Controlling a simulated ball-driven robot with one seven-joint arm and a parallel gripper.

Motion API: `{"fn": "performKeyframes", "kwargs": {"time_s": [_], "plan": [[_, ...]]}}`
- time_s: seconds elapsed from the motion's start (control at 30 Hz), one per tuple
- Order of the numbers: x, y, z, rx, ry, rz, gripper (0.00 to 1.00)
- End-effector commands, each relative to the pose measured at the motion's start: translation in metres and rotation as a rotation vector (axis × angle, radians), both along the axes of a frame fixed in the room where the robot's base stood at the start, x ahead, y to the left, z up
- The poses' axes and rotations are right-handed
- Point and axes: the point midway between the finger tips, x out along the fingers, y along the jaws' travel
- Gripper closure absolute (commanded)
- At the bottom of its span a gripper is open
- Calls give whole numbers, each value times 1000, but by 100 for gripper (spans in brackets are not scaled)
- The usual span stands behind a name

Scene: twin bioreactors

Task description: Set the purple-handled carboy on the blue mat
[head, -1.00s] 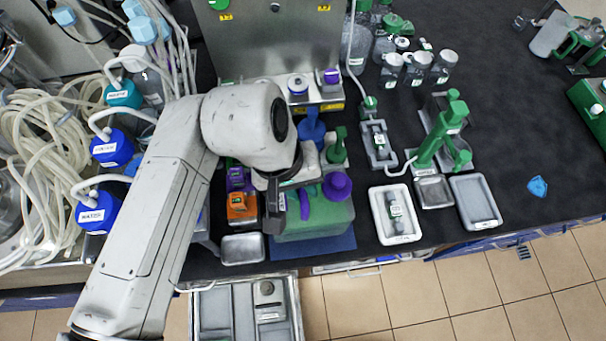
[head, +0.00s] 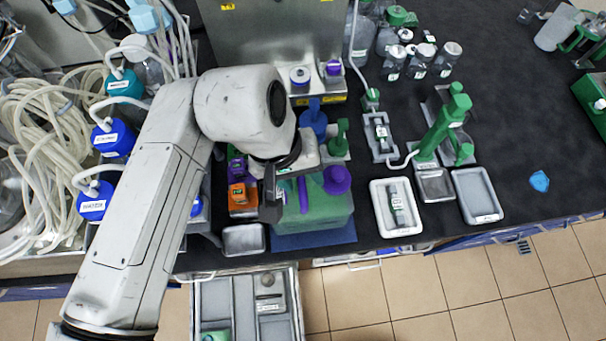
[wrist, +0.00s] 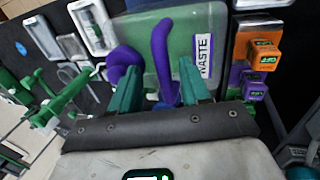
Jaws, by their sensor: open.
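The carboy (head: 325,208) is a translucent green block with a purple handle (head: 303,195) and a purple cap (head: 338,180). It appears to stand upright on the blue mat (head: 315,240), whose front strip shows below it. My gripper (head: 283,205) is open at the left part of the carboy, close to the handle. In the wrist view, the green fingers of my gripper (wrist: 155,70) appear on either side of the purple handle (wrist: 162,45). A WASTE label (wrist: 203,45) shows on the carboy. Contact between fingers and handle cannot be told.
An orange-topped block (head: 241,197) and a small metal tray (head: 243,240) stand left of the mat. Blue (head: 313,118) and green (head: 340,138) fittings stand behind the carboy. A white tray (head: 397,228) lies to the right. An open drawer (head: 222,280) is below the counter edge.

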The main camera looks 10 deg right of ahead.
Motion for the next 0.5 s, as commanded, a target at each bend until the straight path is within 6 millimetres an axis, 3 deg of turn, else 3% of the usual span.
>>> {"fn": "performKeyframes", "kwargs": {"time_s": [0.3,0.5], "plan": [[0,17,60,1,-3,0,53],[0,25,89,2,-1,0,53]]}}
